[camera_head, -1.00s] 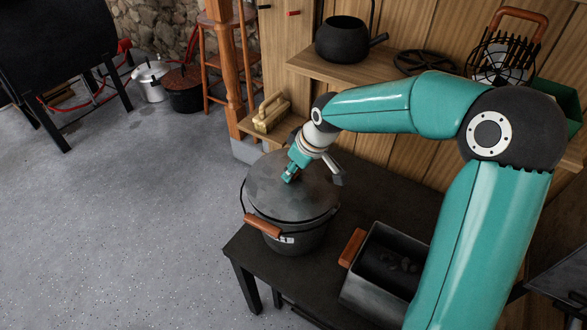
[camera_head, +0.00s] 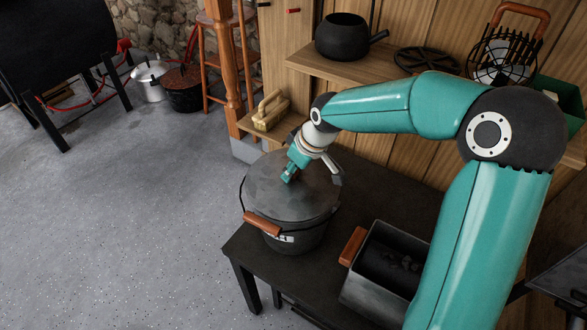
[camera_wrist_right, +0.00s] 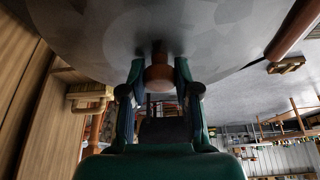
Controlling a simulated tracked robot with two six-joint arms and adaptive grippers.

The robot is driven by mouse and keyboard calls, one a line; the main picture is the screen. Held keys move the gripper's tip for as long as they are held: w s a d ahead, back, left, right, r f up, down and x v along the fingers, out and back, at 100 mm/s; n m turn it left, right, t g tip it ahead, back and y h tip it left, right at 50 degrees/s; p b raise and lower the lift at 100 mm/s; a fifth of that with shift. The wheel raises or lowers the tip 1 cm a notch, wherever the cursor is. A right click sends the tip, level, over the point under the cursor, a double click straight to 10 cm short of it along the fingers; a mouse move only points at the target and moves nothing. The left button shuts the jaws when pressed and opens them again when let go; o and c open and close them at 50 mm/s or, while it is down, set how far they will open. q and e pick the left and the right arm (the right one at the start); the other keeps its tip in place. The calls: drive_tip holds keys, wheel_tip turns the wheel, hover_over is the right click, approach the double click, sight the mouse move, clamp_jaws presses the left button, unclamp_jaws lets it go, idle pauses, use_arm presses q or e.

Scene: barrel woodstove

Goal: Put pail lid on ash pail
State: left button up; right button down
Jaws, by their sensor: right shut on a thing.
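The round grey pail lid (camera_head: 290,186) lies over the mouth of the dark ash pail (camera_head: 300,240) in the head view; whether it is fully seated all around I cannot tell. The pail stands on a black table and has a bail with a wooden grip (camera_head: 262,224) on its near side. My right gripper (camera_head: 291,174) is at the middle of the lid. In the right wrist view the lid's grey surface (camera_wrist_right: 215,30) fills the top, and the right gripper (camera_wrist_right: 158,75) is shut on the lid's brown knob (camera_wrist_right: 158,78). My left gripper is not in view.
A metal box with a wooden handle (camera_head: 353,246) and dark lumps inside stands right of the pail on the black table (camera_head: 250,250). A shelf behind holds a black pot (camera_head: 342,40). Open floor lies left.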

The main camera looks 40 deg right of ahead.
drive_tip(key=shift+f+b, duration=0.3)
drive_tip(key=shift+b, duration=0.15)
idle(1.1)
idle(0.3)
drive_tip(key=shift+c, duration=2.2)
unclamp_jaws()
drive_tip(key=shift+p+v, duration=1.95)
drive_tip(key=shift+v, duration=1.55)
drive_tip(key=shift+r, duration=0.1)
